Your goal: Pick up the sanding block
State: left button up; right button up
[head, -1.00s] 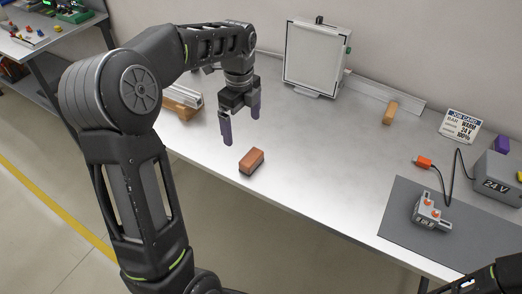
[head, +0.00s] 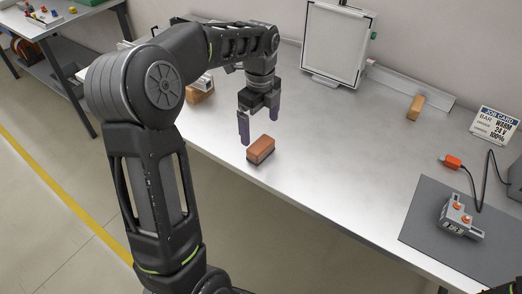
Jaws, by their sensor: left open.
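The sanding block (head: 260,149), with an orange-brown top and a dark base, lies on the grey metal bench (head: 310,160) near its front edge. My left gripper (head: 260,128) points down, with its two purple fingers apart. It is open and empty, close above and just behind the block in the head view. The near finger shows beside the block's left end, and I cannot tell whether it touches. My right gripper does not show; only a small dark part of my own body is at the bottom right corner.
A lightbox frame (head: 336,43) stands at the back. A wooden block (head: 415,107) is by the back rail. A grey mat (head: 425,228) with a grey device (head: 461,216), an orange connector (head: 452,161) and a job card (head: 494,126) are at the right. The bench middle is clear.

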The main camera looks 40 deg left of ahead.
aim_at(259, 143)
pick_arm(q)
jog(key=shift+f, duration=0.1)
jog(key=shift+f, duration=1.2)
notch_tip(259, 143, down, 5)
jog(key=shift+s+a+f+p, duration=0.1)
jog(key=shift+f+p, duration=0.05)
jog(key=shift+p, duration=0.55)
jog(key=shift+c, duration=0.3)
jog(key=c, duration=1.4)
